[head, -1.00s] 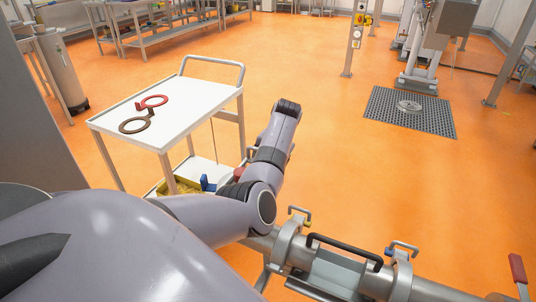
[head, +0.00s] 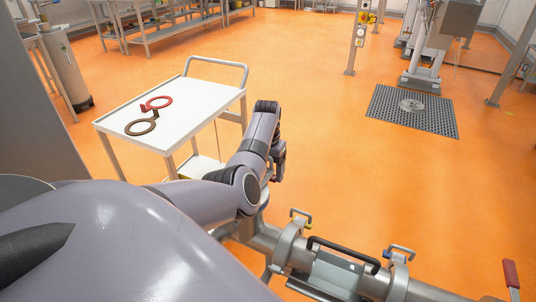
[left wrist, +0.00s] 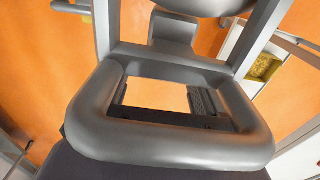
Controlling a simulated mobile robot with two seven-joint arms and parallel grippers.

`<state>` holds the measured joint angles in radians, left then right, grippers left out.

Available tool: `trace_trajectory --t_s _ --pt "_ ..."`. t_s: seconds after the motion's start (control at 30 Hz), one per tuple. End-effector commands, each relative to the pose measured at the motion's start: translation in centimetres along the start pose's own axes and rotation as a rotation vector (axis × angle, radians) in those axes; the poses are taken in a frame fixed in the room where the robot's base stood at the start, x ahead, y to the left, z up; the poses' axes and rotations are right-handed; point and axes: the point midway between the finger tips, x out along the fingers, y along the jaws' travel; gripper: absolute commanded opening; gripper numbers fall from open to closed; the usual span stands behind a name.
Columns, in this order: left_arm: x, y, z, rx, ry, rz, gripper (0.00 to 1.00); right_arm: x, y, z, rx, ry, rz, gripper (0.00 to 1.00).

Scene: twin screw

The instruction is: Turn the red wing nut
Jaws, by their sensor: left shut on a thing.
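I cannot make out a red wing nut in either current view; my left arm hides part of the machine's near left end. My left arm reaches in from the left in the head view, its forearm standing up over the pipe. A dark end part of that arm shows right of the forearm, with its fingers hidden. In the left wrist view my left gripper (left wrist: 160,97) shows through a thick grey rounded loop (left wrist: 170,150). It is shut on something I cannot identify. The right gripper is in neither view.
The steel pipe machine (head: 335,272) runs along the front, with a yellow-marked clamp handle (head: 300,215), a blue-marked one (head: 399,249) and a red lever (head: 510,273).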

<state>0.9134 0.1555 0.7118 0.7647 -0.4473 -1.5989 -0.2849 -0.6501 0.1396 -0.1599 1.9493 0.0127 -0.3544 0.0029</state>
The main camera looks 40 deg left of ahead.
Motion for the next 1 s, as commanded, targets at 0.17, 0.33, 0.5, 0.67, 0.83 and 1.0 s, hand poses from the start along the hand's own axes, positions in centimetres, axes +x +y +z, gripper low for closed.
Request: trace_trajectory --t_s 0.17,0.33,0.5,0.67,0.83,1.0 --pt "-0.2 0.0 -0.1 0.0 0.006 0.001 0.98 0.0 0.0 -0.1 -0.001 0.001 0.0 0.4" --pt "-0.1 0.0 -0.1 0.0 0.004 0.0 0.98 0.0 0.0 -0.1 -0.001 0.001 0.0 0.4" --pt "-0.3 0.0 -0.1 0.0 0.003 -0.001 0.98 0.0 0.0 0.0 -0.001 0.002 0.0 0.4" --pt "-2.0 0.0 -0.1 0.0 0.007 -0.001 0.98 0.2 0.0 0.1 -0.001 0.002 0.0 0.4" --pt "-5.0 0.0 -0.1 -0.001 0.007 -0.001 0.98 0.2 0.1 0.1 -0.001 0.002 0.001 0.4" --pt "-6.9 0.0 -0.1 0.0 0.006 0.0 0.98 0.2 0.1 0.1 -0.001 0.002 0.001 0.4"
